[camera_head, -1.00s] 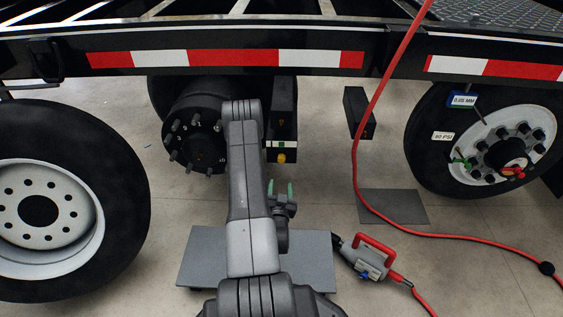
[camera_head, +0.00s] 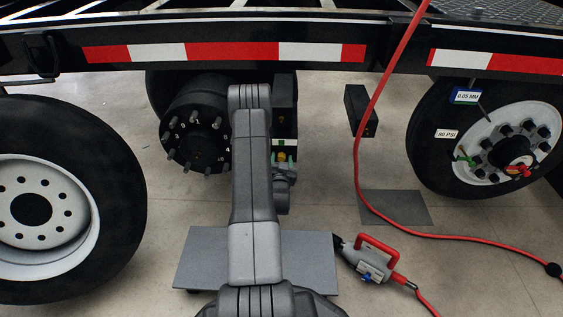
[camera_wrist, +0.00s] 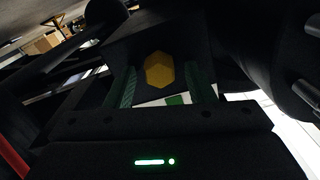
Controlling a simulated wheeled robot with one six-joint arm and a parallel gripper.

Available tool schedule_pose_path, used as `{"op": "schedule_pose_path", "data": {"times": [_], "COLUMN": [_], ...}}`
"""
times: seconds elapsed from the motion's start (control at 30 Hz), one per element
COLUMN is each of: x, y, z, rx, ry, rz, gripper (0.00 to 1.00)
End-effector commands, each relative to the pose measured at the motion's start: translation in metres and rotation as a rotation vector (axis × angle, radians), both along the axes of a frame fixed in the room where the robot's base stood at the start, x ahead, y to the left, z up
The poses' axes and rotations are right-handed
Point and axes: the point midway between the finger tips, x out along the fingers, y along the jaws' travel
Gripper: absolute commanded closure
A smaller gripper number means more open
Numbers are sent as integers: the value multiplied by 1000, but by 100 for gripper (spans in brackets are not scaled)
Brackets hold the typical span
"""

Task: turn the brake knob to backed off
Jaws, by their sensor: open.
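The brake knob (camera_wrist: 158,70) is yellow and six-sided on a dark box, seen between my fingers in the wrist view. In the head view the knob (camera_head: 282,157) shows small beside the bare hub, low on a dark box with a green and white label. My gripper (camera_wrist: 160,72) is open, with one green-padded finger to the left and one to the right of the knob. A gap shows on each side, and I cannot tell whether the fingers reach past its face. My forearm hides part of the box in the head view.
A studded hub (camera_head: 197,140) is left of my arm. A loose wheel (camera_head: 95,215) stands at the left, a mounted wheel (camera_head: 425,150) at the right. A red-handled tool (camera_head: 370,260) with a red hose lies by a grey plate (camera_head: 205,260). The trailer rail (camera_head: 390,60) runs above.

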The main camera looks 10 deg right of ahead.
Motion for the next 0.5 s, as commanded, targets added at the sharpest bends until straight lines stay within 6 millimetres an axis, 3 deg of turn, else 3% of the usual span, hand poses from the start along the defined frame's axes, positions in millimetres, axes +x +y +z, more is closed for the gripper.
{"op": "schedule_pose_path", "data": {"times": [0.2,0.43,0.5], "x": [0,0,0], "y": [0,0,0], "z": [0,0,0], "rx": [0,0,-1], "ry": [0,1,1], "rz": [0,0,0], "gripper": [51,94,96]}}
